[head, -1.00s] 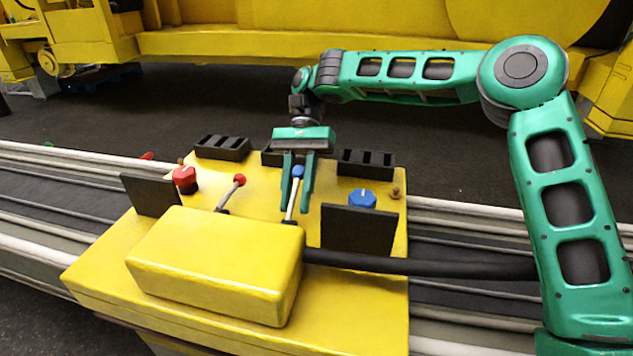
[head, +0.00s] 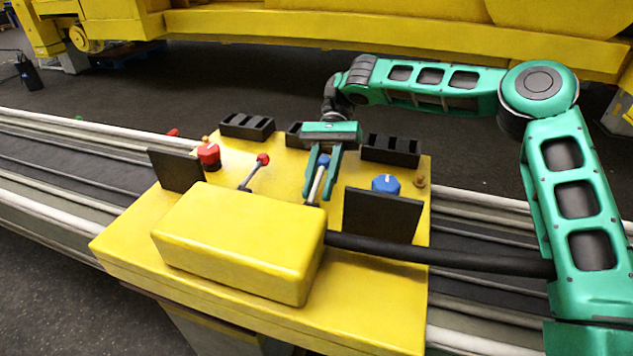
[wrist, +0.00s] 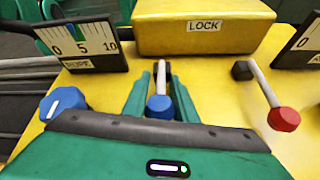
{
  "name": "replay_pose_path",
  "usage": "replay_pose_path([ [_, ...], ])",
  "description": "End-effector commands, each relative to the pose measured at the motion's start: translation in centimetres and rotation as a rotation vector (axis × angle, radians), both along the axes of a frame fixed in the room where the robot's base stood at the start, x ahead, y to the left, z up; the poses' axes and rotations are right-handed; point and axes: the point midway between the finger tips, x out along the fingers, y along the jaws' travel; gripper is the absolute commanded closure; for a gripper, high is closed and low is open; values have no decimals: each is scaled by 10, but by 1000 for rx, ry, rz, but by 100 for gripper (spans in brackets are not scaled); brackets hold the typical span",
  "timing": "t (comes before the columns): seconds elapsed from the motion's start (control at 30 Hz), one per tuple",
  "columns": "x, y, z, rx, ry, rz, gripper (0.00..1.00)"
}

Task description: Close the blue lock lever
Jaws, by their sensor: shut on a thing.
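The blue lock lever (head: 323,161) stands on the yellow console, a grey shaft with a blue knob at its tip. My gripper (head: 320,194) is over the console with one finger on each side of the lever, shut on it. In the wrist view the blue knob (wrist: 159,106) sits between the two green fingers (wrist: 159,98), and the shaft runs away from it toward the yellow box (wrist: 205,28) labelled LOCK. The exact contact of the fingers with the lever is hard to see.
A red-tipped lever (head: 263,160) stands left of my gripper, with a red button (head: 209,154) beyond it. A blue dial (head: 386,184) and a black upright plate (head: 381,214) are close on the right. Black slotted blocks (head: 391,149) line the far edge.

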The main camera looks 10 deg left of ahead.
Motion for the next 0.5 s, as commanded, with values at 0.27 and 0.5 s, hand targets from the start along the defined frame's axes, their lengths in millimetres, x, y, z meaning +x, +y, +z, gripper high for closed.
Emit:
replay_pose_path([
  [0.27,-2,0,-1,-3,4,4,59],
  [0.5,0,0,3,-2,2,2,59],
])
